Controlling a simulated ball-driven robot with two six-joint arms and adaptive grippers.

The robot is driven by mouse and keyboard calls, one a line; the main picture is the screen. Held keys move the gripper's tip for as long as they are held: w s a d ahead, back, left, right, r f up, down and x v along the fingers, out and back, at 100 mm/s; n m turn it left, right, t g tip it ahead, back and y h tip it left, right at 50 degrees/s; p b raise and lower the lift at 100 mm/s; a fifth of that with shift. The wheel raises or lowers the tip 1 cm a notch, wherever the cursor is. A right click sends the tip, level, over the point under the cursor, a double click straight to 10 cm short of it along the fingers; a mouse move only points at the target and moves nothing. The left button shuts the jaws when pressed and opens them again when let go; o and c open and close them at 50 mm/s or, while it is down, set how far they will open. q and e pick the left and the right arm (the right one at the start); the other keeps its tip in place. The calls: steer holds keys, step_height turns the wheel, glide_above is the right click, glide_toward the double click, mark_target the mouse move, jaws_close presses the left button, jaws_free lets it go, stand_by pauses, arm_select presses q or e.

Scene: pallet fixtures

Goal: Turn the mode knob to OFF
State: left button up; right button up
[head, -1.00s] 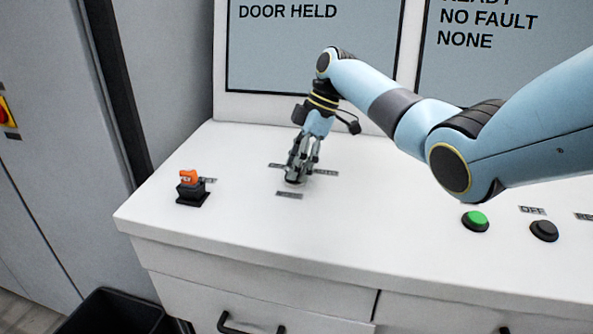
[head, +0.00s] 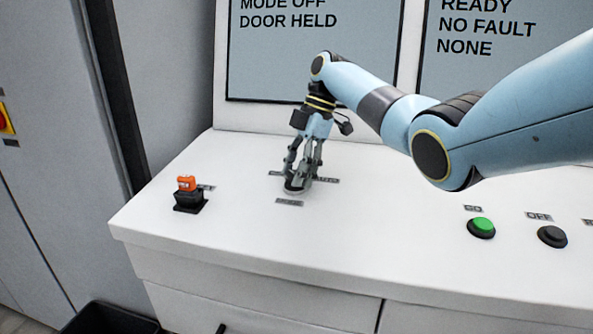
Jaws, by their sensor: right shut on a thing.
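The mode knob (head: 297,187) is a small grey round knob on the white console top, with small label plates around it. My right gripper (head: 299,180) points down over it and is shut on it, so the fingers hide much of the knob and its pointer. The left screen (head: 290,60) behind reads "MODE OFF" and "DOOR HELD". My left gripper is not in view.
An orange-topped switch on a black base (head: 189,195) stands left of the knob. A green button (head: 481,228) and a black button (head: 552,236) are at the right. The right screen (head: 500,50) reads "READY, NO FAULT, NONE". The console's front is clear.

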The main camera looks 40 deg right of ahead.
steer(key=o, duration=1.2)
steer(key=shift+c, duration=0.2)
steer(key=v, duration=1.2)
steer(key=shift+w, duration=0.15)
